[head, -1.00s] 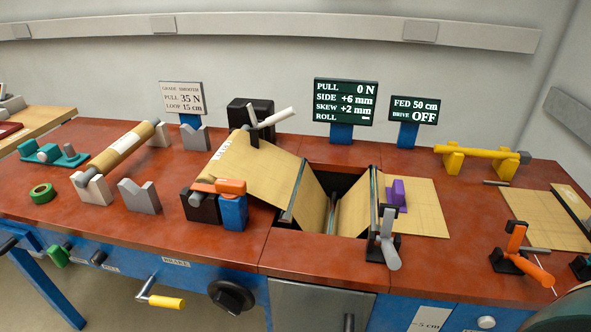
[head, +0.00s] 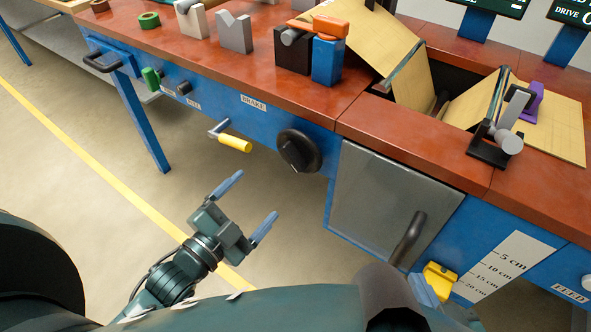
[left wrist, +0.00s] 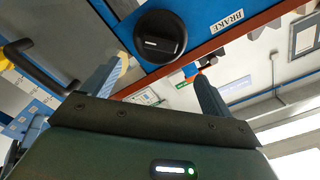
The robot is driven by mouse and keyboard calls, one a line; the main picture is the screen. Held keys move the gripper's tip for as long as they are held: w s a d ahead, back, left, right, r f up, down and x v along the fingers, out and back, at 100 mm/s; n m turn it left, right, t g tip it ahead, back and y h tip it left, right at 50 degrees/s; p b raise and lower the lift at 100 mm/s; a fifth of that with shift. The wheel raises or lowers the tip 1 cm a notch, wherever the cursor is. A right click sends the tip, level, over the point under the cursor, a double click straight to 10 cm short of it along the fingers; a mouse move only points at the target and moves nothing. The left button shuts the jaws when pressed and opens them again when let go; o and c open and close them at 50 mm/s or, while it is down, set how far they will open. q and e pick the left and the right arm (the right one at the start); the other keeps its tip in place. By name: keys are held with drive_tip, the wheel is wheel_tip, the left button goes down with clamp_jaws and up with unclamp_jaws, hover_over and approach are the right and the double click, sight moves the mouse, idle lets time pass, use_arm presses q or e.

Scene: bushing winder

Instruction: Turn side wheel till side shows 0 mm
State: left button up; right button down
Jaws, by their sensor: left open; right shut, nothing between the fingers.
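A round black wheel (head: 299,151) sits on the blue front panel, right of the BRAKE label (head: 253,102). A label naming this wheel is not readable. It also shows in the left wrist view (left wrist: 160,37), beyond and between my fingers. My left gripper (head: 255,194) is open and empty, below and left of the wheel in the head view, apart from it. The left wrist view shows its spread fingers (left wrist: 158,72). The readout board (head: 500,6) is cut off at the top edge, so its side value is hidden.
A crank with a yellow handle (head: 234,143) sticks out left of the wheel. A grey door (head: 375,205) with a dark handle (head: 408,240) is to its right. The red tabletop (head: 390,135) overhangs the panel. Open floor (head: 150,215) lies around my left gripper.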

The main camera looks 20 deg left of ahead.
sight(289, 162)
use_arm(q)
drive_tip(key=x, duration=1.2)
drive_tip(key=shift+b, duration=0.35)
drive_tip(key=shift+c, duration=0.5)
drive_tip(key=c, duration=0.9)
